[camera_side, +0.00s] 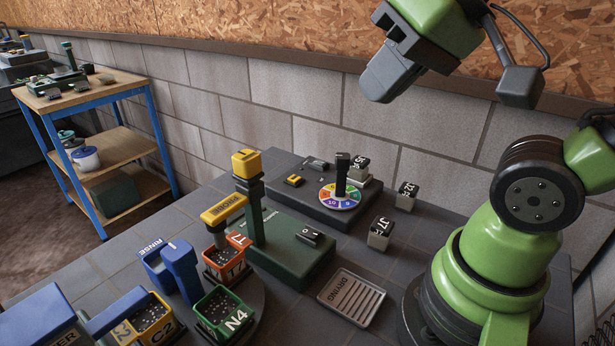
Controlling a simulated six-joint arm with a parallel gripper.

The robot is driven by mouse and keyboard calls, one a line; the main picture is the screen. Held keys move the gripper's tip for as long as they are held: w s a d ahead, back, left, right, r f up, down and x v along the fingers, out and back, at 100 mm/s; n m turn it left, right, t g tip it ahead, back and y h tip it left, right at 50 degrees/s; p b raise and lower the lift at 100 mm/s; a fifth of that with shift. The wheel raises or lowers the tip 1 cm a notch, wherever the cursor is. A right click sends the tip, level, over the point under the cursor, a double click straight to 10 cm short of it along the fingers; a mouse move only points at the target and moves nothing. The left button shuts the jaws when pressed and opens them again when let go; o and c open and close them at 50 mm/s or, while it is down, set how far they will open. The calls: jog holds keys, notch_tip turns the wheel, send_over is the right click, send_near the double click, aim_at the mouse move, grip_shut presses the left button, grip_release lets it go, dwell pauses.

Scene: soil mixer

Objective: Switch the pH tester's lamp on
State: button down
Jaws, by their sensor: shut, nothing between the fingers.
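A dark grey box (308,205) with a multicoloured numbered dial (340,204) on top stands towards the back of the table; it looks like the pH tester. A black upright knob stands on the dial. A small yellow-marked black part (293,181) and a small grey part (316,163) sit on the box's top; I cannot tell which is the lamp switch, or whether a lamp is lit. My gripper (380,86) is shut and empty, high above and right of the box, touching nothing.
A green unit (294,262) with a post and a rocker switch stands in front. Labelled pots, including N4 (224,315), stand front left. Labelled blocks (381,233) and a slotted drying tray (351,297) lie to the right. A blue shelf (100,88) stands back left.

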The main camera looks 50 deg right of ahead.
jog(key=w+d+r+n+g+h, duration=0.15)
jog(key=w+d, duration=0.35)
jog(key=w, duration=0.5)
jog(key=n+g, duration=0.2)
jog(key=g, duration=0.1)
send_over(320, 163)
jog(key=s, duration=0.2)
jog(key=s+f+x, duration=0.1)
jog(key=s+x, duration=0.2)
jog(key=x, duration=1.1)
jog(key=shift+w+d, duration=0.15)
jog(key=shift+d, duration=0.2)
jog(key=x, duration=0.4)
jog(key=s+x, duration=0.1)
jog(key=x, duration=0.7)
jog(key=shift+s+d+f, duration=0.1)
jog(key=shift+s+f, duration=0.05)
jog(key=shift+f, duration=0.35)
jog(key=shift+s+f, duration=0.1)
jog(key=shift+f, duration=0.4)
